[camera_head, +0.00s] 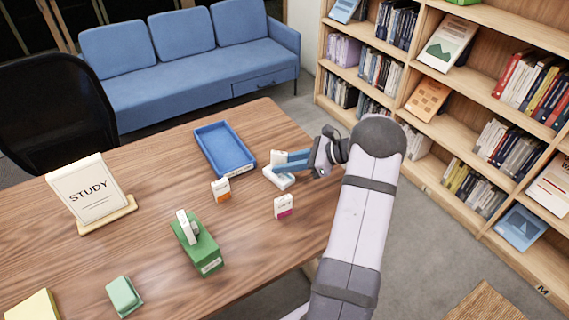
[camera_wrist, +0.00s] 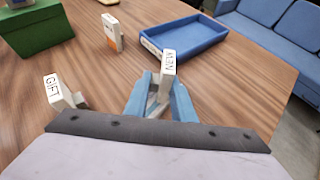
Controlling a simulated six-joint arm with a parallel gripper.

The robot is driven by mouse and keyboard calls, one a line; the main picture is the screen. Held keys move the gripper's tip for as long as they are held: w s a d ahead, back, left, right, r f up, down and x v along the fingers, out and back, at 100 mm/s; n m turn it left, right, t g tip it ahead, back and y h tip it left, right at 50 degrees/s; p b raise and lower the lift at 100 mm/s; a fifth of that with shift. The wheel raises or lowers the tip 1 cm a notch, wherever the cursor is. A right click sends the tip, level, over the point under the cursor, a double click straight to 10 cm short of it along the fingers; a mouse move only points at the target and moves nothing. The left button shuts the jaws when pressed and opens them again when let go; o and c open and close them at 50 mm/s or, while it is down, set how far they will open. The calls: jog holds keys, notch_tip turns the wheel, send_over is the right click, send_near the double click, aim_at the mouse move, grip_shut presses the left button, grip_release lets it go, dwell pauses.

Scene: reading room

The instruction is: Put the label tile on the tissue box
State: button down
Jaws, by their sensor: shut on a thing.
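A white label tile marked NEW (camera_wrist: 168,62) stands between the blue fingers of my gripper (camera_wrist: 161,98), which is shut on it. In the head view, my gripper (camera_head: 288,161) is at the right part of the table, with the white tile (camera_head: 277,157) at its tips. A white block-like piece (camera_head: 279,179) shows just under the fingers; I cannot tell if it is part of the tile. The green tissue box (camera_head: 197,252), with a white tissue on top, stands nearer the front left. It shows at the upper left of the wrist view (camera_wrist: 38,32).
A white and magenta tile (camera_head: 284,207), marked GIFT in the wrist view (camera_wrist: 53,88), stands close to my gripper. A white and orange tile (camera_head: 221,191) and blue tray (camera_head: 247,170) are nearby. A STUDY sign (camera_head: 85,190) and small green block (camera_head: 123,297) stand left.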

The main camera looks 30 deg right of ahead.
jog(key=shift+f, duration=0.1)
jog(key=c, duration=1.5)
grip_release()
jog(key=shift+d+r, duration=0.15)
jog(key=shift+r, duration=0.05)
jog(key=b+v, duration=0.1)
jog(key=v, duration=1)
jog(key=shift+s+d+r, duration=0.15)
jog(key=shift+s+d, duration=0.05)
jog(key=shift+s, duration=0.1)
